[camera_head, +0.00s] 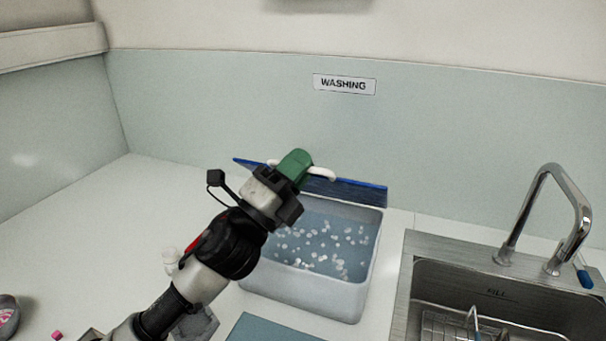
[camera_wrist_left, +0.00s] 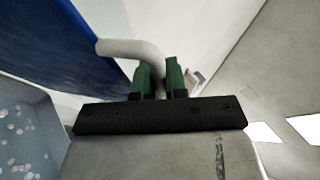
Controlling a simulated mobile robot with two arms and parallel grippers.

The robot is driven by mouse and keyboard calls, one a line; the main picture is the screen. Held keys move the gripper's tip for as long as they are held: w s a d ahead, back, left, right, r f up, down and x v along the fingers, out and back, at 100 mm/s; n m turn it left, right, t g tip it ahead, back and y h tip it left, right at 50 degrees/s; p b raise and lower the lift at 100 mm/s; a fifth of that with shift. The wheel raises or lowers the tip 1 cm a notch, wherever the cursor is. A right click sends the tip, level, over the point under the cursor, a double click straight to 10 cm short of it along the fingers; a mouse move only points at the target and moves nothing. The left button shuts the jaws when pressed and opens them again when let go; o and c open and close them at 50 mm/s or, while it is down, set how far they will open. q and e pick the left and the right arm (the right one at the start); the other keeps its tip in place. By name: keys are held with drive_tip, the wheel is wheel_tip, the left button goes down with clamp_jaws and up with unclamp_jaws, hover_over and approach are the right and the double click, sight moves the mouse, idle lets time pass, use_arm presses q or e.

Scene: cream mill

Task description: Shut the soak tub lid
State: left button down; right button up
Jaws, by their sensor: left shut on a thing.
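The soak tub (camera_head: 318,290) is a pale grey open box on the white counter, holding liquid with white bubbles or bits in it. Its blue lid (camera_head: 352,192) stands raised along the tub's back edge, so the tub is open. A white curved handle (camera_head: 324,173) sits on the lid. My left gripper (camera_head: 296,165) with green fingers is shut on this handle, above the back of the tub. In the left wrist view the handle (camera_wrist_left: 130,48) runs between the green fingers (camera_wrist_left: 160,78), with the blue lid (camera_wrist_left: 62,45) to the left. My right gripper is out of view.
A steel sink (camera_head: 500,298) with a tall tap (camera_head: 530,190) is to the right of the tub. A wall sign reads WASHING (camera_head: 344,84). A blue-grey flat thing (camera_head: 270,328) lies in front of the tub. The counter at the left is mostly clear.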

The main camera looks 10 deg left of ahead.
use_arm(q)
drive_tip(key=shift+s+f+h+b, duration=0.25)
drive_tip(key=shift+f+h+b, duration=0.05)
drive_tip(key=shift+b, duration=0.05)
drive_tip(key=c, duration=1.4)
unclamp_jaws()
drive_tip(key=shift+c, duration=0.2)
drive_tip(key=b+v, duration=0.3)
drive_tip(key=v, duration=0.7)
drive_tip(key=shift+s+a+f+b, duration=0.2)
drive_tip(key=shift+s+a+b, duration=0.05)
drive_tip(key=shift+b, duration=0.1)
drive_tip(key=shift+c, duration=0.2)
